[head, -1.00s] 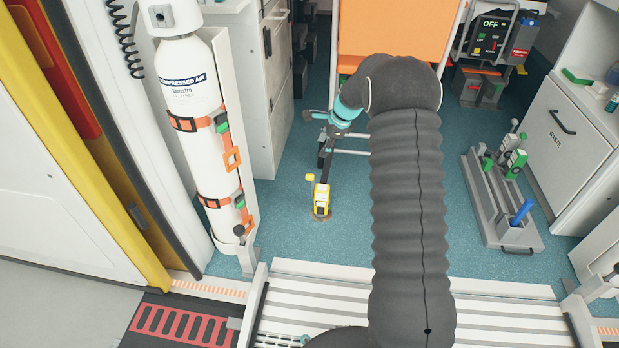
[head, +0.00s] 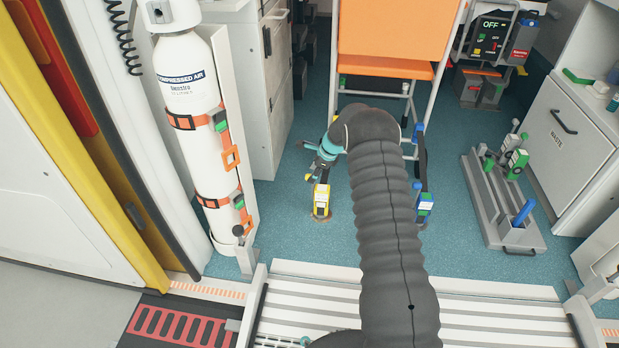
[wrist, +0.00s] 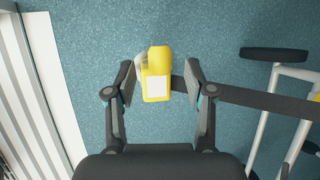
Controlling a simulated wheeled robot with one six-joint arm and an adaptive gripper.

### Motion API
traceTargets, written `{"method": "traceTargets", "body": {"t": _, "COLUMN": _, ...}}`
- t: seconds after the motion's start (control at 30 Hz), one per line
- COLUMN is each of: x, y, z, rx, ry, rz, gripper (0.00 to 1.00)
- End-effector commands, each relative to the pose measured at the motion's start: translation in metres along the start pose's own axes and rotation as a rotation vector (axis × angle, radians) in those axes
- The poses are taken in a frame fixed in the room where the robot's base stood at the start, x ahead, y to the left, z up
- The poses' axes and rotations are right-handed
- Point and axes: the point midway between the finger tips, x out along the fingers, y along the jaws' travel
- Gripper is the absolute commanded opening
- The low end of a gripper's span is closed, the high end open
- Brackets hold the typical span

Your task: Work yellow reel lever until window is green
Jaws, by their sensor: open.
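The yellow reel (head: 321,201) stands on the blue floor in front of the orange chair, with a dark strap running from it. In the wrist view the yellow reel (wrist: 155,66) lies between and just beyond the fingertips of my open gripper (wrist: 160,80). A white patch shows on its face. I cannot clearly tell the lever from the body, and I see no green window. In the head view my gripper (head: 311,174) is just above the reel, partly hidden by my wrist. Contact cannot be told.
The orange chair (head: 385,68) is behind. A white air cylinder (head: 192,100) stands left, and a grey rack (head: 490,205) right. The slatted ramp (head: 500,310) is in front.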

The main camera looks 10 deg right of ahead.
Motion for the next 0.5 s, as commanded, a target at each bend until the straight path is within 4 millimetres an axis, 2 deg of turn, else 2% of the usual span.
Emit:
{"method": "traceTargets", "body": {"t": 0.03, "x": 0.011, "y": 0.001, "z": 0.000, "rx": 0.000, "ry": 0.000, "rz": 0.002, "gripper": 0.54}}
{"method": "traceTargets", "body": {"t": 0.2, "x": 0.031, "y": 0.000, "z": -0.001, "rx": 0.000, "ry": 0.000, "rz": 0.000, "gripper": 0.54}}
{"method": "traceTargets", "body": {"t": 0.5, "x": 0.041, "y": 0.000, "z": 0.000, "rx": 0.000, "ry": 0.000, "rz": -0.001, "gripper": 0.54}}
